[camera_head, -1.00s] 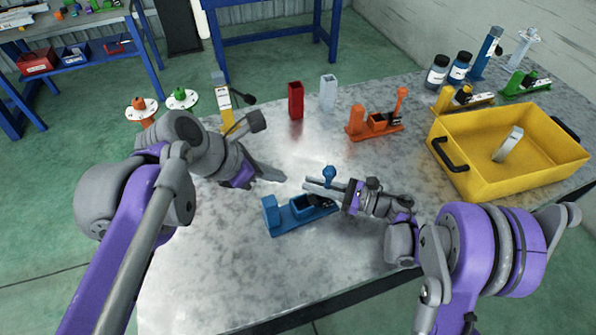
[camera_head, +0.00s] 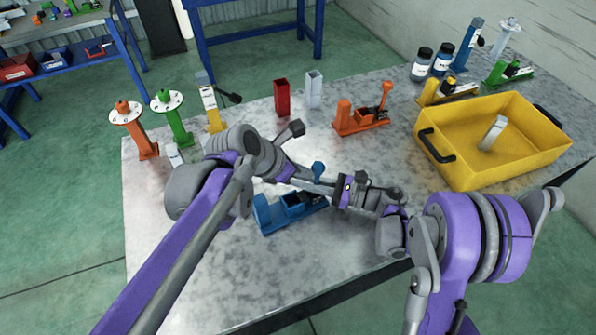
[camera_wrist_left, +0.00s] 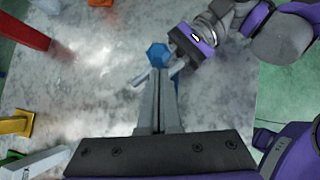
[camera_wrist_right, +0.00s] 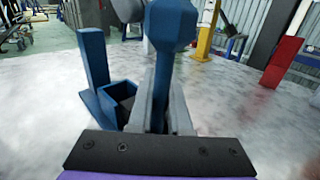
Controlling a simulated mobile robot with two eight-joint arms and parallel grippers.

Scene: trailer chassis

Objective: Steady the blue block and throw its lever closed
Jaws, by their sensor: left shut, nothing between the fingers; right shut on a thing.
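The blue block (camera_head: 268,214) lies on the grey table in front of me. Its lever stands upright with a faceted blue knob (camera_head: 318,168); the knob also shows in the left wrist view (camera_wrist_left: 157,53). My right gripper (camera_wrist_right: 160,95) is shut on the lever below the knob, coming from the right. My left gripper (camera_wrist_left: 160,78) is shut and empty, with its fingertips pointing at the lever. In the head view the left gripper (camera_head: 310,183) overlaps the lever and the right fingers, so I cannot tell whether they touch.
An orange lever block (camera_head: 362,121), a red block (camera_head: 282,98) and a pale block (camera_head: 314,90) stand behind. A yellow bin (camera_head: 470,172) is at the right. Disc-topped stands (camera_head: 167,101) are at the left. The table's front is clear.

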